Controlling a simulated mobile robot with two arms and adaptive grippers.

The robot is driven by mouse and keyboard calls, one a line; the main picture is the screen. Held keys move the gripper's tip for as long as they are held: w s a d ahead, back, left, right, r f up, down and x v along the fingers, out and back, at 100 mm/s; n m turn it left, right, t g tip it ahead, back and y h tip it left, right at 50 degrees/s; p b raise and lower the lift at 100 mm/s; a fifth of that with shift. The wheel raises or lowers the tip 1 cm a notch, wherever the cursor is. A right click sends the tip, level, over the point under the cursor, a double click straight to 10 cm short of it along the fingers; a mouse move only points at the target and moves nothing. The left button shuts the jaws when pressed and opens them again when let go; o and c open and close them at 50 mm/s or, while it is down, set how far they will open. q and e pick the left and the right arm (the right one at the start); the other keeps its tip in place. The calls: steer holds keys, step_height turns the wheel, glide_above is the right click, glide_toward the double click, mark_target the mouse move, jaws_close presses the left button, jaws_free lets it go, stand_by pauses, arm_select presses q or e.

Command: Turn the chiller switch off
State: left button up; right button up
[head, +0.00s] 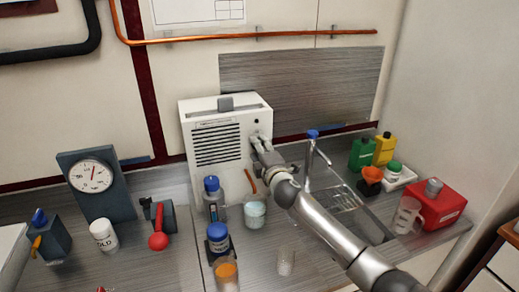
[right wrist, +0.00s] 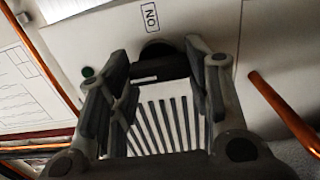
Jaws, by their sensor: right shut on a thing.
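The chiller is a white box (head: 218,150) with a slatted vent, standing on the bench against the wall in the head view. My right gripper (head: 258,143) reaches its front face, right of the vent, and covers the switch there. In the right wrist view, the fingers of my right gripper (right wrist: 158,72) are closed on a black switch (right wrist: 160,66). An "ON" label (right wrist: 150,17) on the white panel is by the switch, and a small green round part (right wrist: 88,72) is to the left. The switch's exact angle is hard to tell. My left gripper is out of view.
A blue-capped bottle (head: 213,195) and a beaker (head: 254,212) stand close before the chiller. A sink (head: 372,226) with a tap lies to the right under my arm. A scale with a dial (head: 92,178) stands left. A copper pipe (right wrist: 285,112) shows in the wrist view.

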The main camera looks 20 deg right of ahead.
steer(key=shift+f, duration=0.15)
steer(key=o, duration=1)
steer(key=shift+s, duration=0.1)
steer(key=s, duration=1.2)
steer(key=shift+d, duration=0.2)
